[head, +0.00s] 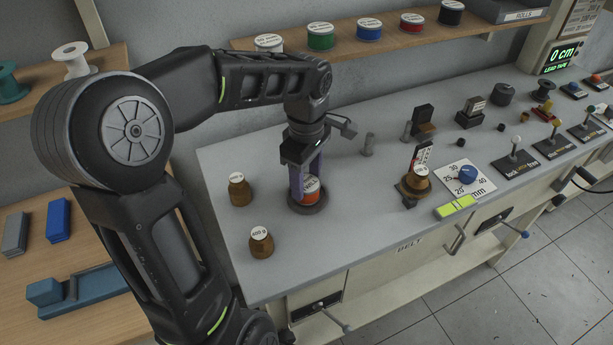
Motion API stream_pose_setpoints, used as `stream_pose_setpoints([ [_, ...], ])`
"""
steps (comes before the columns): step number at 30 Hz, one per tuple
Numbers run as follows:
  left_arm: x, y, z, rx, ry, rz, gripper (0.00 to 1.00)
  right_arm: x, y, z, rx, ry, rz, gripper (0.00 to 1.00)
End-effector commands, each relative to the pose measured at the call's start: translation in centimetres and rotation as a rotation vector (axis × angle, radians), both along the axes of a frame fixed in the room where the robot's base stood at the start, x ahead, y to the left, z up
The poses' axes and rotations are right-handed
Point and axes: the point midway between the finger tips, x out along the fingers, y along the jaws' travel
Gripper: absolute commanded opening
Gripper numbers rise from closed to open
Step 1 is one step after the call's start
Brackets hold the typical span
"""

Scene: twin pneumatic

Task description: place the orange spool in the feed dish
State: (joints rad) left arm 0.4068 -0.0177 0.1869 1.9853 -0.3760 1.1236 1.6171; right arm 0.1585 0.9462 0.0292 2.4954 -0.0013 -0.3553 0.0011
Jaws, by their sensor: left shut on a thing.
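The orange spool (311,189) has an orange-red band and a pale label on top. It stands upright at the dark round feed dish (307,208), within its rim as seen from here. My left gripper (308,185) points down from above, its purple fingers on either side of the spool, shut on it. The fingers hide part of the spool, and I cannot tell whether its base touches the dish floor. My right gripper is not in view.
Brown weights (239,190) stand left of the dish, one (261,243) nearer the front edge. A brown spool-like piece (415,182) stands on a holder to the right, beside a dial plate (466,179). Levers (515,155) line the right end. A shelf (400,40) holds coloured rolls.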

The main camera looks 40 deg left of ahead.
Motion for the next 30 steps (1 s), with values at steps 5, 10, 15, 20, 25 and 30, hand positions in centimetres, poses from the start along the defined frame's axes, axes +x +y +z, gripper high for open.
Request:
stream_pose_setpoints([
  [5,0.02,0.01,-0.03,0.0,-0.001,0.0,0.07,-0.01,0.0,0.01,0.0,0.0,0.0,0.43],
  [10,0.01,-0.01,-0.39,0.0,-0.001,0.0,0.07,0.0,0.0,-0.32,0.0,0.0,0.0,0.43],
  [15,0.0,0.0,-0.38,0.0,0.0,0.0,0.63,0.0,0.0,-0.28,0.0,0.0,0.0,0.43],
  [20,0.0,0.0,-0.38,0.0,0.0,0.0,0.75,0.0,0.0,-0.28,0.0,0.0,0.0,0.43],
  [25,0.0,0.0,-0.37,0.0,0.0,0.0,0.75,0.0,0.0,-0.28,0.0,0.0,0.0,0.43],
  [30,0.01,0.01,0.16,0.0,0.0,0.0,0.75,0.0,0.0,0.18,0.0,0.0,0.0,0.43],
])
